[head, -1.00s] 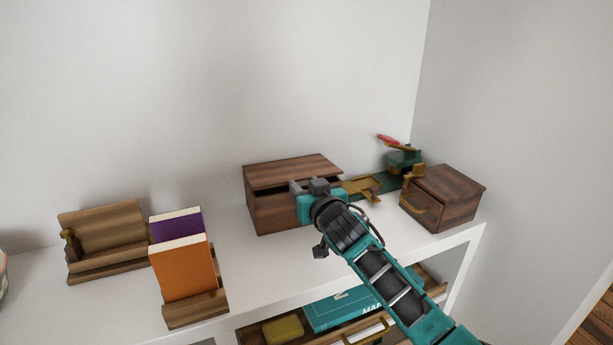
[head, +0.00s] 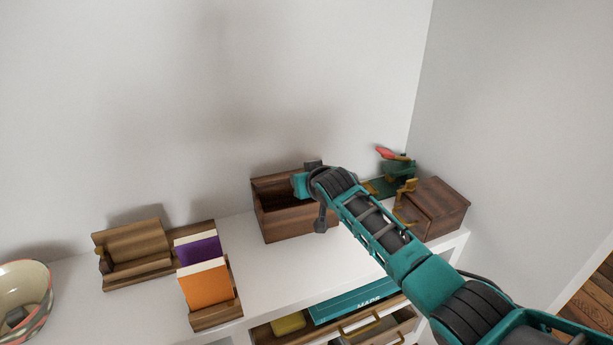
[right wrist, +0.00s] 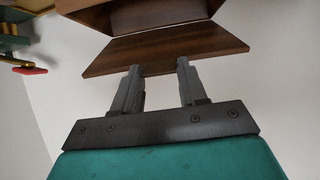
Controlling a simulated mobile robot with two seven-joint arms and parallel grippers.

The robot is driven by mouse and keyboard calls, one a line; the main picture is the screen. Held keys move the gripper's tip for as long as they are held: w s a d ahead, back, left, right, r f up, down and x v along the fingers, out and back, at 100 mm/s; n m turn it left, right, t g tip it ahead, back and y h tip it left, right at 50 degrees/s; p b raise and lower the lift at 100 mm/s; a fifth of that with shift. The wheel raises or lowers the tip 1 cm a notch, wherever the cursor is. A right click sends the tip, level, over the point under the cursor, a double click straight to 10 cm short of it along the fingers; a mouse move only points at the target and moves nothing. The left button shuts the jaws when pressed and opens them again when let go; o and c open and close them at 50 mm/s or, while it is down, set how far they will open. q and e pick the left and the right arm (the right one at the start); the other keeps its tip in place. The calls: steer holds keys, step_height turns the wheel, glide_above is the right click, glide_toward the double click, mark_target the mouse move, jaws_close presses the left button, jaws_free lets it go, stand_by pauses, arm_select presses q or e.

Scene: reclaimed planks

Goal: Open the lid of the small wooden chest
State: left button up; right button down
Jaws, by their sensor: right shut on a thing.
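The small wooden chest (head: 290,225) stands on the white shelf top near the back wall. Its top is open and the dark inside shows. Its lid (right wrist: 165,45) shows in the right wrist view as a brown board, swung away from the box, whose edge is above it in that view (right wrist: 140,14). In the head view I cannot clearly tell the lid from the chest's back side. My right gripper (right wrist: 159,72) is shut on the lid's edge. In the head view, this gripper (head: 312,168) is at the chest's right rear, partly hidden by its own wrist. My left gripper is out of view.
A smaller wooden box (head: 440,208) and a green-and-brass object (head: 398,168) stand right of the chest. Left are books (head: 206,285) in a holder, a wooden stand (head: 135,250) and a bowl (head: 25,295). Open shelf top lies before the chest.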

steer(key=shift+w+a+r, duration=0.1)
steer(key=shift+w+r, duration=0.2)
steer(key=shift+r, duration=0.3)
steer(key=shift+w+a+r, duration=0.1)
steer(key=shift+w+r, duration=0.2)
steer(key=shift+r, duration=0.25)
steer(key=c, duration=1)
jaws_free()
steer(key=o, duration=0.4)
steer(key=shift+f, duration=0.15)
steer(key=shift+s+d+p, duration=0.1)
steer(key=shift+s+p, duration=0.1)
steer(key=shift+p, duration=0.15)
steer(key=p+v, duration=0.2)
steer(key=v, duration=1)
steer(key=shift+s, duration=0.3)
